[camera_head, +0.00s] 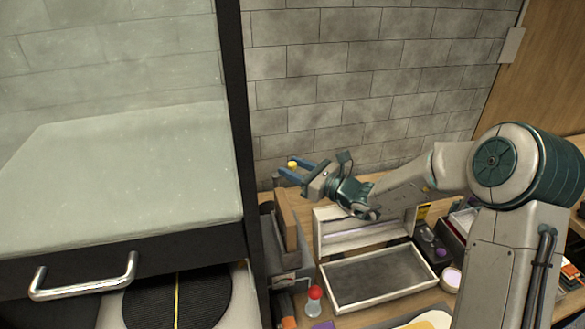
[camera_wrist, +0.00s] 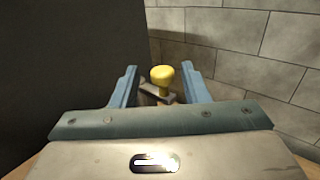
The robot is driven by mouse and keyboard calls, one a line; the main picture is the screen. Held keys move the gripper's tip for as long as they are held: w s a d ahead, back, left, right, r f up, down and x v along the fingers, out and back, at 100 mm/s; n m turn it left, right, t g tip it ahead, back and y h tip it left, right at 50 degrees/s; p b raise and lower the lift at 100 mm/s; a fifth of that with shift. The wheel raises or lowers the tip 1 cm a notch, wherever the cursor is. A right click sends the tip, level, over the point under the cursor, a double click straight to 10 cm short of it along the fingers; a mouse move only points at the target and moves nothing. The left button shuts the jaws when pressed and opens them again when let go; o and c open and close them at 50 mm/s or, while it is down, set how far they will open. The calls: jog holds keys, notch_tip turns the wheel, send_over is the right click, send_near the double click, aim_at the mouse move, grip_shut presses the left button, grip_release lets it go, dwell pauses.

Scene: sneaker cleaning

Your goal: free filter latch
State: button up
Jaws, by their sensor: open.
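A small yellow knob, likely the filter latch (camera_wrist: 162,76), stands between my open fingers in the wrist view, with a grey metal bar (camera_wrist: 158,94) under it. It also shows in the head view (camera_head: 292,165) by my fingertips. My gripper (camera_wrist: 158,80) is open, with blue fingers on either side of the knob and a gap on both sides. In the head view my gripper (camera_head: 285,171) reaches left, above a brown upright panel (camera_head: 291,222) on a grey unit. What lies below the knob is mostly hidden by my gripper.
A glass-fronted cabinet with a metal handle (camera_head: 84,277) and dark frame (camera_head: 236,130) stands close on the left. A brick wall (camera_head: 350,80) is behind. A white-rimmed tray (camera_head: 334,295), a red-topped bottle (camera_head: 314,300) and an open case (camera_head: 322,226) occupy the bench.

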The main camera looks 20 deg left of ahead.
jog(key=shift+w+a, duration=0.15)
jog(key=shift+a, duration=0.2)
grip_shut()
jog(key=shift+w+n+g+y, duration=0.15)
jog(key=shift+n+g+y, duration=0.15)
jog(key=shift+n+g, duration=0.45)
jog(key=shift+a, duration=0.1)
jog(key=shift+r, duration=0.1)
jog(key=shift+c, duration=1.2)
grip_release()
jog(key=shift+o, duration=1.2)
jog(key=shift+a, duration=0.1)
